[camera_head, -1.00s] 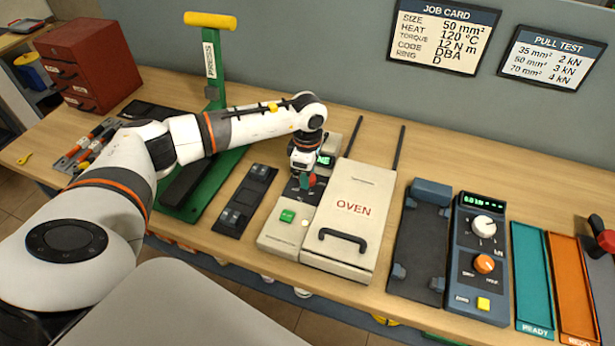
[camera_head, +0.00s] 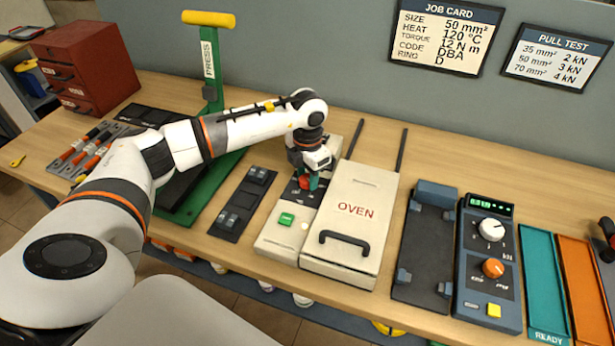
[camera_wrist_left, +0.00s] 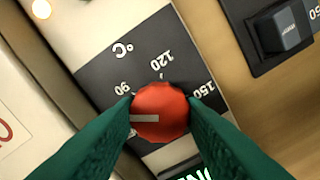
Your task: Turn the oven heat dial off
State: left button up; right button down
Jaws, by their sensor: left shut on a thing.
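The red heat dial (camera_wrist_left: 160,110) is on the dark scale panel (camera_wrist_left: 108,70) of the oven's control box (camera_head: 283,240). My left gripper (camera_head: 305,183) reaches down over the panel, and its green fingers (camera_wrist_left: 160,118) are shut on the dial from both sides. The dial's pale pointer line points to the left in the wrist view, past the 90 mark and away from 120 and 150. A mark beside the pointer is mostly hidden by the left finger. My right gripper is not in view.
The cream oven (camera_head: 351,215) with a black handle stands just right of the control box. A green button (camera_head: 286,219) is on the box's front part. A black fixture (camera_head: 242,203) and the green press (camera_head: 212,100) stand to the left; a blue tester (camera_head: 487,262) stands to the right.

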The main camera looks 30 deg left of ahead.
aim_at(307, 179)
pick_arm(q)
jog(key=n, duration=0.4)
jog(key=shift+w+r+n+b, duration=0.1)
jog(key=shift+n+b, duration=0.2)
jog(key=shift+b, duration=0.05)
jog(key=n, duration=0.4)
jog(key=shift+n, duration=0.4)
jog(key=shift+a, duration=0.1)
jog(key=o, duration=1)
notch_tip(307, 179, up, 12)
jog(key=b, duration=0.2)
jog(key=shift+b, duration=0.35)
